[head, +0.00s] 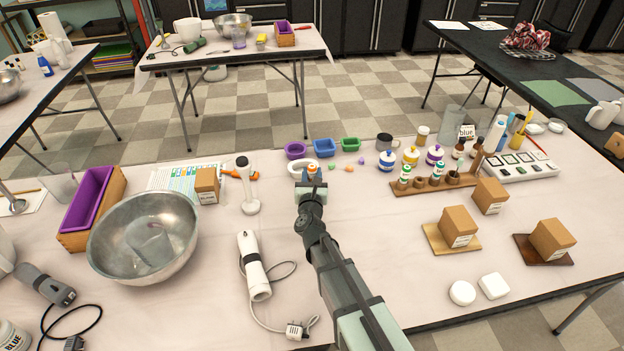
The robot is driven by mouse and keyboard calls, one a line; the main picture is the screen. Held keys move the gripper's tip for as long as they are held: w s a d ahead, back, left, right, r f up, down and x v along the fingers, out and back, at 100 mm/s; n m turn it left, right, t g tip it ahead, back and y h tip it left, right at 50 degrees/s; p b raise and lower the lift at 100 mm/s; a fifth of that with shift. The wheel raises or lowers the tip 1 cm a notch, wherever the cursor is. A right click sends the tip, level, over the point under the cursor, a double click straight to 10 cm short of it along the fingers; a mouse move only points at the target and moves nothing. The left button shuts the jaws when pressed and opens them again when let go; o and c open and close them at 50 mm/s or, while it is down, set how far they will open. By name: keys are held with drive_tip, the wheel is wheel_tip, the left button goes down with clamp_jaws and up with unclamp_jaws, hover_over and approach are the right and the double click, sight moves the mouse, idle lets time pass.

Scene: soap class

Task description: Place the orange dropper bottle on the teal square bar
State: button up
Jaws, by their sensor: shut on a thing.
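My gripper (312,182) is at the far middle of the table, seen from behind. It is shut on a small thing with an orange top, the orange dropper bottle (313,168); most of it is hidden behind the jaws. A white oval dish (296,166) shows around and behind the gripper. A tiny teal piece (332,166), which looks like the teal square bar, lies just right of the gripper. I cannot tell whether the bottle touches anything below it.
Small orange pieces (348,168) lie to the right. Purple, blue and green trays (324,147) stand behind. A wooden rack (422,187) with dropper bottles is to the right.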

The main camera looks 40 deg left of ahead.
drive_tip(key=shift+f, duration=0.75)
drive_tip(key=shift+f, duration=0.15)
drive_tip(key=o, duration=1)
drive_tip(key=shift+s+d, duration=0.2)
drive_tip(key=v, duration=1.1)
drive_tip(key=shift+s+d, duration=0.1)
drive_tip(key=shift+s, duration=0.15)
